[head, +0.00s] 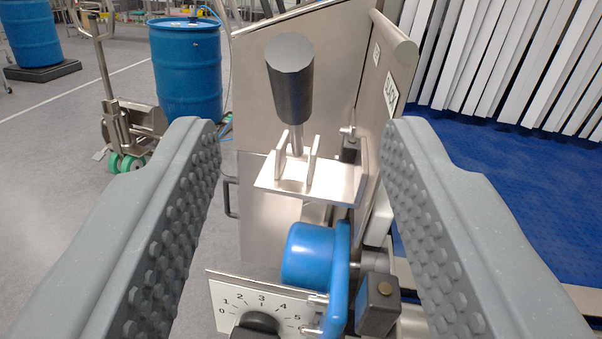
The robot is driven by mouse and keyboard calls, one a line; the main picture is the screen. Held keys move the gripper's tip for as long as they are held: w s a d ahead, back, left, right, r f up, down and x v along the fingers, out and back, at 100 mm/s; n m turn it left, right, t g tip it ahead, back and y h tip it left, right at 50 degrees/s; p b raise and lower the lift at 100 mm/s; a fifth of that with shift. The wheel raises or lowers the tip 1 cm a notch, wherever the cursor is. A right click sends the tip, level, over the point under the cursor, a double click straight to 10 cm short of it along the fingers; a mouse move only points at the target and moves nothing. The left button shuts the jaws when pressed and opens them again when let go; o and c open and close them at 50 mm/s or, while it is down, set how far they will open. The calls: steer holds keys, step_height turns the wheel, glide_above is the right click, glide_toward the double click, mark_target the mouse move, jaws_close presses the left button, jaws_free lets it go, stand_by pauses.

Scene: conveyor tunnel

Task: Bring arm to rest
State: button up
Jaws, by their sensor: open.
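My gripper (300,145) is open, with its two grey studded fingers wide apart at the left and right of the view. Nothing is held between them. Beyond and between the fingers stands a lever with a black handle (290,80) on a slotted metal bracket (335,182). The handle points up. I cannot tell whether either finger touches anything.
Below the lever are a blue round knob (310,255) and a numbered dial plate (265,300) with a black knob. A metal housing (330,50) stands behind. White strip curtains (510,60) hang over a blue conveyor belt (490,160) at right. Blue drum (187,70) and pallet jack (130,125) stand left.

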stand_by(0.3)
steer(key=s+d+r+m+h, duration=0.35)
steer(key=s+d+r, duration=0.35)
steer(key=d+r, duration=0.45)
steer(key=s+d+n+g+y, duration=0.2)
steer(key=s+d+g+y, duration=0.15)
steer(key=s+d, duration=0.9)
step_height(320, 180, up, 12)
steer(key=h+p, duration=0.1)
steer(key=p, duration=1.2)
steer(key=shift+a+f, duration=0.2)
